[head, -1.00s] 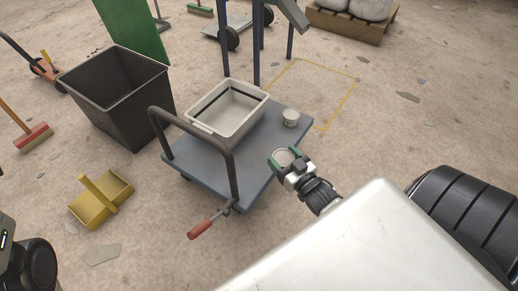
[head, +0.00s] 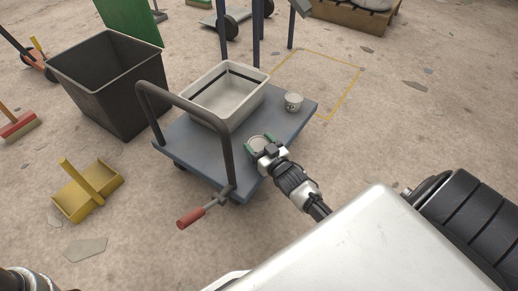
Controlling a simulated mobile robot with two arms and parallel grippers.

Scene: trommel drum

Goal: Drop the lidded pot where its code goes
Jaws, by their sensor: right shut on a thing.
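No code is readable on the held pot. My left gripper is out of view.
The trolley's dark handle (head: 225,150) arches in front of the tray. A large black bin (head: 115,100) stands left of the trolley, and a yellow dustpan-like tool (head: 85,195) lies in front. A yellow outlined floor area (head: 345,95) is empty.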

